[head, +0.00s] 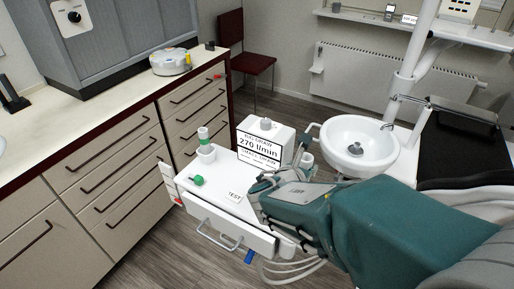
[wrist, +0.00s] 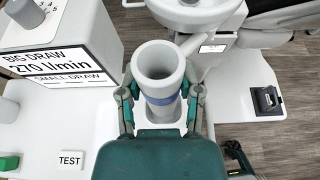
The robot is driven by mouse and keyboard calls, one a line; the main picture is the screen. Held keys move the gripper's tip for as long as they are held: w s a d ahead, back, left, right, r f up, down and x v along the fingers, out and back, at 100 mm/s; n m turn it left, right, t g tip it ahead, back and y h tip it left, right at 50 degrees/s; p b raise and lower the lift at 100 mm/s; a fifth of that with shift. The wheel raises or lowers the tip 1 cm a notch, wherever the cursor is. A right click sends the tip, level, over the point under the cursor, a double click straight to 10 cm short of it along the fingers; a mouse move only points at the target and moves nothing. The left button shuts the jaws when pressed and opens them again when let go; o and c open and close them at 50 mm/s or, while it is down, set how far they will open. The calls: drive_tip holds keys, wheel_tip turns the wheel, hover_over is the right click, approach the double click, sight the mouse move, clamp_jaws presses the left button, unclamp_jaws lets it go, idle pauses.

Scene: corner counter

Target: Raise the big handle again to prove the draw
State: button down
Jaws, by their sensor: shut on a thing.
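The big handle (wrist: 160,85) is a thick pale grey tube with an open round mouth and a blue band, upright in the wrist view. My gripper (wrist: 163,100) is shut on it, with one finger on each side near the band. My teal wrist hides its lower part, so I cannot tell whether it touches its holder. In the head view my arm covers most of this area. The display box (head: 260,148) reads BIG DRAW with about 270 l/min; it also shows in the wrist view (wrist: 60,65). The SMALL DRAW line beneath shows dashes.
The white unit top holds a TEST label (head: 234,197), a green knob (head: 198,180) and a green-and-white tube in a cup (head: 205,153). A white basin (head: 355,138) stands behind to the right. A blue-ended piece (head: 249,256) hangs at the front. Drawers (head: 120,185) line the left.

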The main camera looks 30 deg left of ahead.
drive_tip(key=shift+f, duration=1.8)
drive_tip(key=shift+c, duration=1)
unclamp_jaws()
drive_tip(key=v, duration=1.1)
drive_tip(key=shift+s, duration=0.45)
